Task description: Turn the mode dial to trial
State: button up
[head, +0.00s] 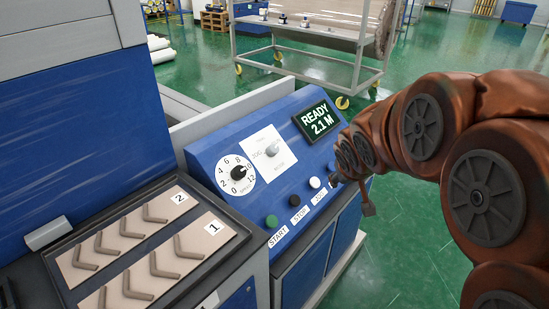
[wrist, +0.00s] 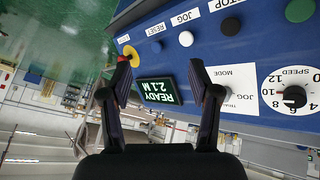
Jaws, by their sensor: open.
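The mode dial (head: 273,149) is a small grey knob on a white plate (head: 265,157) on the blue sloped console. JOG is lettered at the plate's left; which way the knob points is too small to tell. In the wrist view, upside down, the mode plate (wrist: 237,82) shows MODE, JOG and a partly covered label; my right-hand finger covers its edge, and the knob is not clear. My gripper (wrist: 160,64) is open and empty, its fingers on either side of the READY display. In the head view, my gripper (head: 367,196) hangs beyond the console's right end, apart from the dial.
The speed dial (head: 239,173) is left of the mode dial. The READY 2.1 M display (head: 319,121) is right of it. START (head: 272,221), STOP (head: 299,200) and JOG (head: 315,182) buttons line the front. A wheeled rack (head: 352,75) stands behind; green floor is clear at right.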

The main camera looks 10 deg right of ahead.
jog(key=w+f+n+t+y+b, duration=0.1)
jog(key=w+n+t+y+b, duration=0.35)
jog(key=w, duration=1.25)
jog(key=n+t+y+b, duration=0.3)
jog(key=n+y+b, duration=0.3)
jog(key=y, duration=0.5)
send_near(277, 149)
jog(key=w+a+m+b, duration=0.1)
jog(key=w+a+m, duration=0.1)
jog(key=shift+w+a+r+n+g+h, duration=0.1)
jog(key=shift+a+r+n+g+h, duration=0.05)
jog(key=shift+a+n+g+h, duration=0.1)
jog(key=shift+x, duration=3.75)
jog(key=shift+d, duration=0.1)
jog(key=shift+w+r, duration=0.1)
jog(key=c, duration=1.2)
